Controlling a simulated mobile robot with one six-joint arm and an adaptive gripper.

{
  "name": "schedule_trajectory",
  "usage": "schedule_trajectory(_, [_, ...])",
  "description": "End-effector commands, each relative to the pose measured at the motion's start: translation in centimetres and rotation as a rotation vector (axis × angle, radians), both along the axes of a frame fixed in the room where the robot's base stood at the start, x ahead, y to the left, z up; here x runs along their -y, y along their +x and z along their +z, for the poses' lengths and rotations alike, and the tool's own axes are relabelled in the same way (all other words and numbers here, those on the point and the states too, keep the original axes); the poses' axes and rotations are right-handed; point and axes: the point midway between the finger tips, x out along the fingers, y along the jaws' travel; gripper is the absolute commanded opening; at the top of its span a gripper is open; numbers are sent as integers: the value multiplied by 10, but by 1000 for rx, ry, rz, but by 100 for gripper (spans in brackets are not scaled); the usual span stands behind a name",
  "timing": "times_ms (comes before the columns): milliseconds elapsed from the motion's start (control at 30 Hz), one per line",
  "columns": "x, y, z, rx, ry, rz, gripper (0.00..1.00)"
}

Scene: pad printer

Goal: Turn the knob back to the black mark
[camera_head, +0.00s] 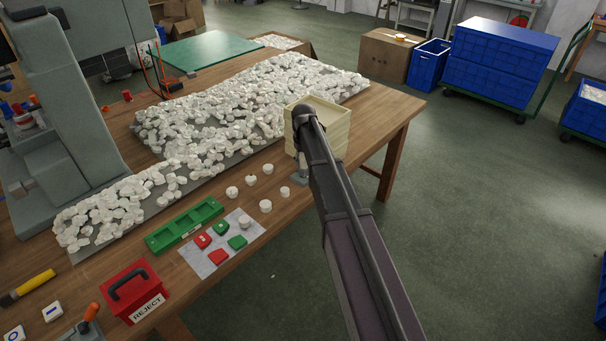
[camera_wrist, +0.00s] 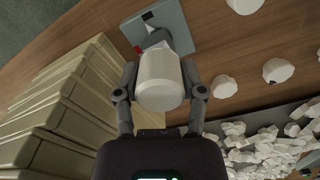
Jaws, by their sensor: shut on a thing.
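A white round knob (camera_wrist: 160,80) fills the space between the two fingers of my gripper (camera_wrist: 162,92) in the wrist view. The fingers are shut on its sides. Beyond the knob is a blue-grey base plate (camera_wrist: 176,25). A small black mark (camera_wrist: 147,15) shows on the plate, and a bit of red (camera_wrist: 138,48) shows near its edge, close to the knob. A dark part beside the knob is partly hidden, so I cannot tell where the knob points. In the head view the plate (camera_head: 299,181) shows at the table's edge, and my arm hides most of the knob.
Stacked cream trays (camera_head: 331,113) stand close beside the knob. Several loose white caps (camera_head: 265,206) lie nearby on the wooden table (camera_head: 386,98), with a large heap of caps (camera_head: 235,105) behind. A green holder (camera_head: 184,226) and a red reject box (camera_head: 133,290) stand at the front.

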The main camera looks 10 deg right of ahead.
Motion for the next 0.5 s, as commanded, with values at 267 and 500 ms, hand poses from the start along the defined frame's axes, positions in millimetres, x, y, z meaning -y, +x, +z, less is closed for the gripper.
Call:
schedule_trajectory(267, [0,-1,0,-2,0,-159,85])
schedule_trajectory(500, [0,0,0,-1,0,-157,93])
